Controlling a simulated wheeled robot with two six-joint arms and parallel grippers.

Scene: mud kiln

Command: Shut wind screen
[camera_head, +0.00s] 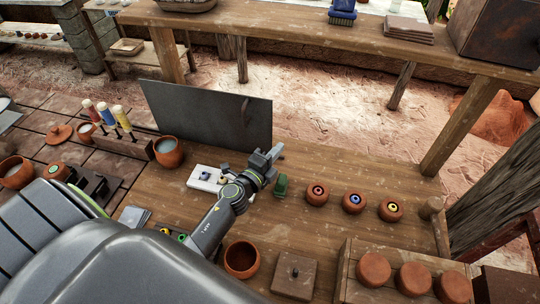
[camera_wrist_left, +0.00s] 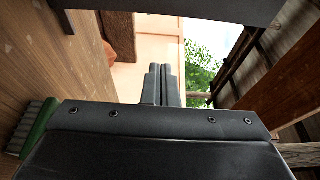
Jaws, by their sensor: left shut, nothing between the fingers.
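The wind screen is a dark grey flat panel (camera_head: 190,112) standing upright along the far edge of the wooden bench, with a small handle (camera_head: 245,110) near its right end. My left gripper (camera_head: 278,152) is over the bench, just beyond the panel's lower right corner in the picture. Its fingers are together and empty; in the left wrist view the closed fingers (camera_wrist_left: 163,85) point ahead. I cannot tell whether it touches the panel. My right gripper is not in view.
A green brush (camera_head: 281,187) stands close below the gripper; it also shows in the left wrist view (camera_wrist_left: 35,128). A white paint tray (camera_head: 207,179) lies beside my arm. Several clay pots with coloured centres (camera_head: 354,203) stand to the right. A bottle rack (camera_head: 122,142) is left.

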